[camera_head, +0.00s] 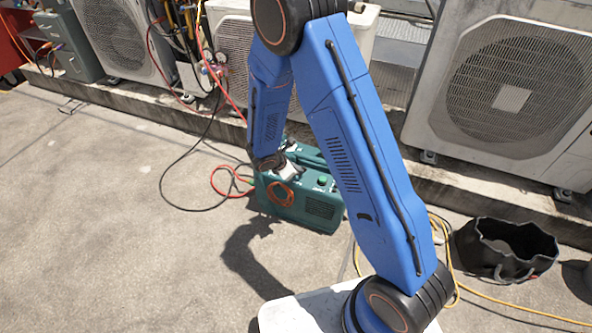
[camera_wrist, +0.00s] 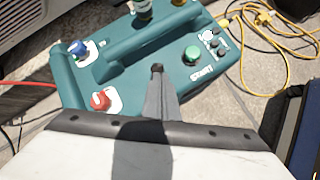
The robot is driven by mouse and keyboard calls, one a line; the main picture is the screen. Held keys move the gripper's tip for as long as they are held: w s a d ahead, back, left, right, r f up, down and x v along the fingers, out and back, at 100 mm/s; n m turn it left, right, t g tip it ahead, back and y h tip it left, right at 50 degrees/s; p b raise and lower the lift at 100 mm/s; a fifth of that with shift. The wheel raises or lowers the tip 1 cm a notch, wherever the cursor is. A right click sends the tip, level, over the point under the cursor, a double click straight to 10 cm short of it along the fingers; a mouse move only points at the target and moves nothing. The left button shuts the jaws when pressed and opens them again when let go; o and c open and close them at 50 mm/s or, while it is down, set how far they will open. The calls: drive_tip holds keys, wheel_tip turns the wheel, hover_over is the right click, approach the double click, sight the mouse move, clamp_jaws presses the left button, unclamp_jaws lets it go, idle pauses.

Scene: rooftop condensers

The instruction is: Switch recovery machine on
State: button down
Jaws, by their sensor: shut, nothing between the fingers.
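The teal recovery machine (camera_head: 320,209) stands on the concrete floor by the condenser ledge. In the wrist view its top panel (camera_wrist: 135,75) shows a carry handle, a blue knob (camera_wrist: 77,47), a red knob (camera_wrist: 101,100), a round green button (camera_wrist: 192,55) with white lettering beside it, and small dark controls (camera_wrist: 211,42). My gripper (camera_wrist: 157,69) is shut and empty, its dark tip over the panel between the red knob and the green button. I cannot tell whether it touches the panel. In the head view, my arm partly hides the machine.
Condenser units (camera_head: 508,85) line the back ledge. Red and black hoses run from the machine's left toward a gauge set (camera_head: 214,70). A yellow cable (camera_wrist: 255,60) lies right of the machine. A black bucket-like bag (camera_head: 505,250) stands at right. The left floor is mostly clear.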

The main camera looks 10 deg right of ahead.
drive_tip(key=shift+r, duration=0.1)
drive_tip(key=shift+r, duration=0.75)
drive_tip(key=s+a+r, duration=0.5)
drive_tip(key=s+r, duration=0.2)
drive_tip(key=r, duration=0.2)
drive_tip(key=shift+s+a+r, duration=0.15)
drive_tip(key=shift+a+r, duration=0.05)
drive_tip(key=shift+r, duration=0.05)
idle(0.6)
